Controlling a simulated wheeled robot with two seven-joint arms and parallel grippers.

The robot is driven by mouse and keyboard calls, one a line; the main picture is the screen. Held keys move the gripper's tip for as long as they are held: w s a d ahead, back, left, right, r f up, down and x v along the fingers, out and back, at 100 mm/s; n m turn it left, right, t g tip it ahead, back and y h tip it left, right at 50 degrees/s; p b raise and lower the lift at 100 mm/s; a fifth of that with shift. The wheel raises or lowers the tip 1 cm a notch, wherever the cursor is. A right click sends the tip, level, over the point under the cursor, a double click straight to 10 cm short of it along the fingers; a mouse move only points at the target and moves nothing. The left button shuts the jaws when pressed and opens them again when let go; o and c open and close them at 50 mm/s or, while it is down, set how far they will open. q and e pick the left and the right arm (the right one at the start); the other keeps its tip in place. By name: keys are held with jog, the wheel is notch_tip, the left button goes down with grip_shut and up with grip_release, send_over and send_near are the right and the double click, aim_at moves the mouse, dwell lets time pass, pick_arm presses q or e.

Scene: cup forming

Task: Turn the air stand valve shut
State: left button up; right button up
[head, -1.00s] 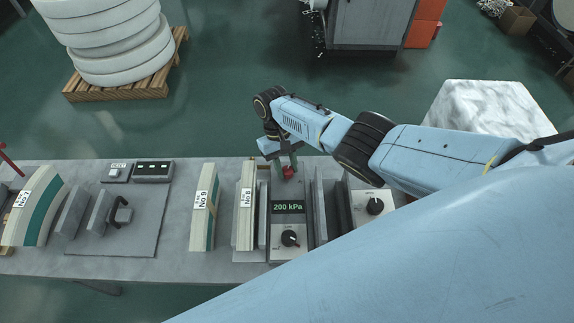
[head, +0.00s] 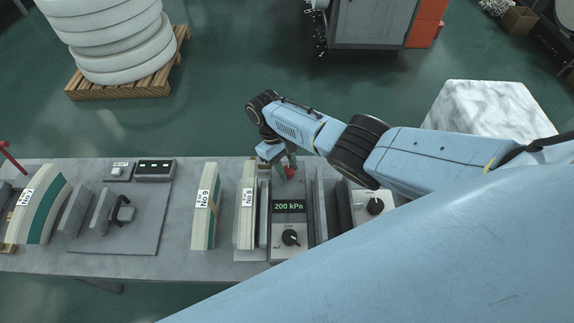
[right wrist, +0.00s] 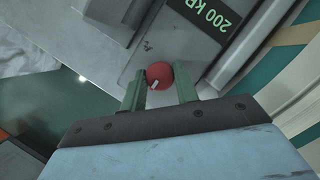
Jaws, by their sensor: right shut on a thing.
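The air stand (head: 290,222) is a grey unit on the bench with a green "200 kPa" display (head: 289,206) and a black knob (head: 290,238) at its near end. The red valve (head: 290,173) sits at the stand's far end. My right gripper (head: 286,168) reaches down to it. In the right wrist view the round red valve (right wrist: 160,74) with a pale mark lies between the two green fingers of my right gripper (right wrist: 160,88), which is shut on it. My left gripper is in neither view.
My right arm covers the bench's right side.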

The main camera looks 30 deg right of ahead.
jog(key=o, duration=1)
jog(key=shift+c, duration=0.2)
jog(key=shift+r, duration=0.1)
jog(key=v, duration=1.3)
jog(key=shift+p, duration=0.3)
jog(key=shift+r, duration=0.15)
